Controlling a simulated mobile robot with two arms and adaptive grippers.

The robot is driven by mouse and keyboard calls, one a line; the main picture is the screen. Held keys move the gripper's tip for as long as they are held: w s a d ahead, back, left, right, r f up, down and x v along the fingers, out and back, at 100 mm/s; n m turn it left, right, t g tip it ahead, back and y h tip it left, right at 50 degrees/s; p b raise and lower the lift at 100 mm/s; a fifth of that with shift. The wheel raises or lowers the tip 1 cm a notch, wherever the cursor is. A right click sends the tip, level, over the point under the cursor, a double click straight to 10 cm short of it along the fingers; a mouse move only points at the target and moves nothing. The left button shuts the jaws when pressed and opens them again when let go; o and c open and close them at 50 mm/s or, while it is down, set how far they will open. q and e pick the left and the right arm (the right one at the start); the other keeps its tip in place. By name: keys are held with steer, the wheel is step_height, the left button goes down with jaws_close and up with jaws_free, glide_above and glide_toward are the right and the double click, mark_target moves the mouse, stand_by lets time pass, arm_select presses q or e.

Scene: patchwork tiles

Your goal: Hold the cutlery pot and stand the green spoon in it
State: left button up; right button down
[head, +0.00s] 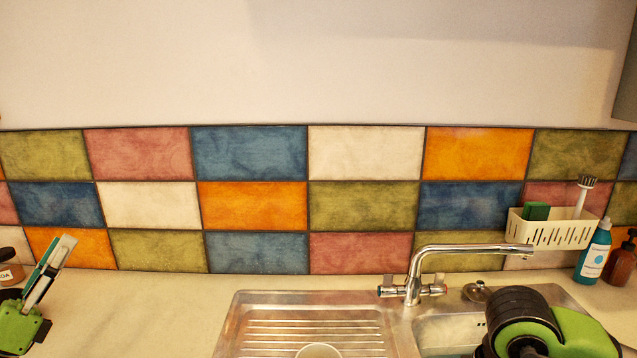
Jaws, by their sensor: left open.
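My left gripper (56,246) is at the lower left, above the worktop, with its fingers pointing up and to the right. It is open, and I cannot make out anything held in it. Only the top of a pale round thing (319,351) shows at the bottom edge, over the drainer; I cannot tell whether it is the cutlery pot. My left gripper is well to the left of it. I see no green spoon. My right gripper is not in view; a black and green part of my right arm shows at the lower right.
A steel sink with a ribbed drainer (312,328) and a tap (413,280) fills the centre front. A cream caddy (551,232) hangs on the tiles, near a blue bottle (593,256) and a brown bottle (622,263).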

arm_select(q)
steer(key=d+f+m+g+h, duration=0.3)
steer(key=d+m+g+h, duration=0.15)
steer(key=d, duration=0.35)
steer(key=w+d+f+m+g+h, duration=0.1)
steer(key=d+f+m+g+h, duration=0.3)
steer(key=d, duration=0.4)
steer(key=d+f+m+g+h, duration=0.2)
steer(key=d+m+g, duration=0.3)
steer(key=d, duration=0.3)
steer(key=s+d+f+m+g+y, duration=0.1)
steer(key=s+d+f+m+g, duration=0.1)
steer(key=d+f+g, duration=0.1)
steer(key=s+d+f+m+g+y, duration=0.1)
steer(key=s+d+f+m+g, duration=0.1)
steer(key=d+f+g, duration=0.2)
steer(key=s+d+f+m+g+y, duration=0.1)
steer(key=s+d+f+m+g, duration=0.1)
steer(key=d+f, duration=0.3)
steer(key=shift+s+f+m+g+y, duration=0.2)
steer(key=shift+f+m+g+y, duration=0.15)
steer(key=shift+f+g, duration=0.8)
steer(key=shift+t, duration=0.3)
steer(key=x, duration=1)
steer(key=shift+a+f, duration=0.1)
steer(key=shift+f, duration=0.2)
steer(key=c, duration=1)
